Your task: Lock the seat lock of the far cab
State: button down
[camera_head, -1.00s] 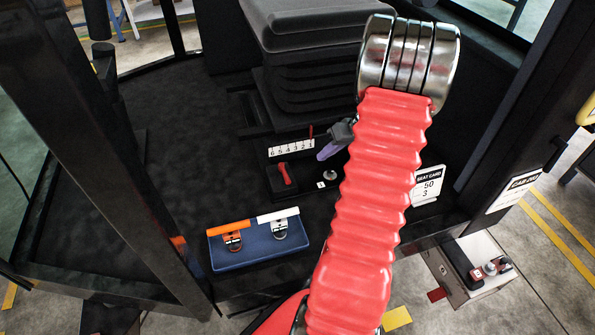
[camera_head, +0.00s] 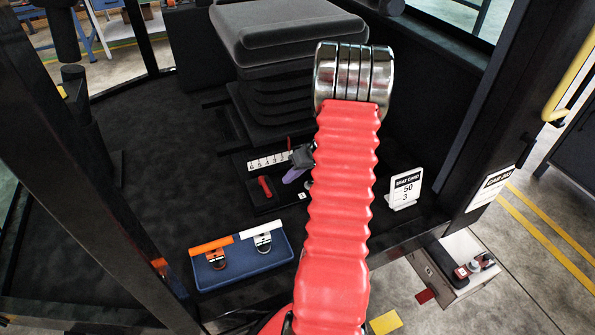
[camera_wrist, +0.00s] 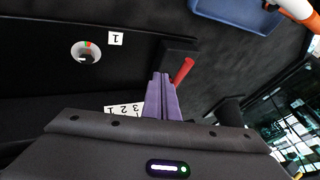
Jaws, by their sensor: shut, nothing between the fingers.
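The seat (camera_head: 290,30) stands on a black bellows base inside the cab. At its foot are a numbered white scale (camera_head: 268,162) and a red lever (camera_head: 265,187) on a black block. In the wrist view the red lever (camera_wrist: 182,71) shows just right of my fingertips, apart from or barely beside them; contact cannot be told. A round metal fitting (camera_wrist: 85,53) with coloured marks sits left of the fingers, by a label "1". My gripper (camera_head: 290,176), with purple fingers, is shut and empty, right of the lever. Its fingers (camera_wrist: 161,78) are together in the wrist view.
A blue tray (camera_head: 245,277) with an orange-handled and a white-handled padlock-like item lies at the cab's front edge. A seat card (camera_head: 405,188) reading 50 and 3 stands right of my arm. Dark cab posts flank both sides. The floor left of the seat is clear.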

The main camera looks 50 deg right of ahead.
aim_at(265, 188)
jog(key=shift+w+a+f, duration=0.35)
jog(key=shift+w+a, duration=0.1)
jog(key=shift+a, duration=0.2)
jog(key=shift+w+a+f, duration=0.3)
jog(key=shift+w+a, duration=0.15)
jog(key=shift+a, duration=0.15)
jog(key=shift+w+a+f, duration=0.35)
jog(key=shift+w+a, duration=0.1)
jog(key=shift+a, duration=0.2)
